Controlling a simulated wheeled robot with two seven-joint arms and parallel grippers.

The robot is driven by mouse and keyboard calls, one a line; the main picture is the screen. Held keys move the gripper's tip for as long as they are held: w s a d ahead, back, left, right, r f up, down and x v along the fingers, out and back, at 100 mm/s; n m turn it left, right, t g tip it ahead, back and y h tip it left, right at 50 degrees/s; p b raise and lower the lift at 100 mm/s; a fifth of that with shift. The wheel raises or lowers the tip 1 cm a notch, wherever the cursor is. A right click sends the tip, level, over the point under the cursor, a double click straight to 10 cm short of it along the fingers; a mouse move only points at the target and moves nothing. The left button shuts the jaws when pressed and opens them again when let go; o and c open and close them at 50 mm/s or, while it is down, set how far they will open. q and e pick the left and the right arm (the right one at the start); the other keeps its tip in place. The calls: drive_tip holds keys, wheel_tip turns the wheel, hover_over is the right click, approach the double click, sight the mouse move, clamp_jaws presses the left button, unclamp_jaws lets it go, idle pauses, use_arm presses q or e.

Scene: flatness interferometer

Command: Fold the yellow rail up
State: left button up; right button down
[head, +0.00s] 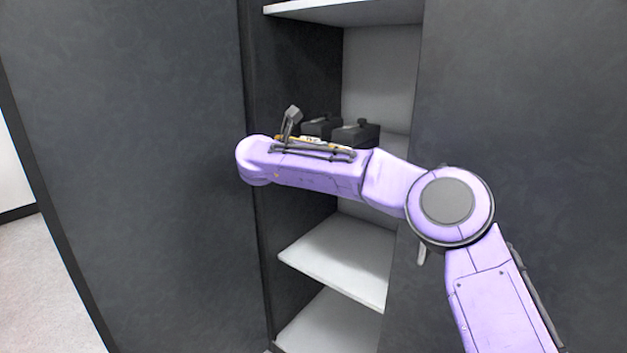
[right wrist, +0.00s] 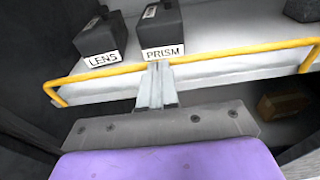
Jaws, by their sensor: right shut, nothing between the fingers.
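The yellow rail (right wrist: 240,53) runs across the front of a pale shelf in the right wrist view, with a bent arm at each end. In the head view only small bits of yellow show behind my arm. My right gripper (right wrist: 158,68) is shut and empty. Its fingertips overlap the rail below the box marked PRISM; I cannot tell whether they touch it. In the head view my purple right arm reaches across the cabinet opening and hides most of the rail and the gripper. My left gripper is not in view.
The dark boxes marked LENS (right wrist: 98,38) and PRISM (right wrist: 163,30) stand on the shelf behind the rail. A brown box (right wrist: 285,105) sits lower right. Dark cabinet panels (head: 130,150) flank the opening. Lower white shelves (head: 335,258) look empty where visible.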

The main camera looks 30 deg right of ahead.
drive_tip(key=shift+w+d+r, duration=0.15)
drive_tip(key=shift+d+r, duration=0.1)
idle(0.6)
drive_tip(key=shift+a, duration=0.1)
drive_tip(key=r+v, duration=0.1)
drive_tip(key=v, duration=1.3)
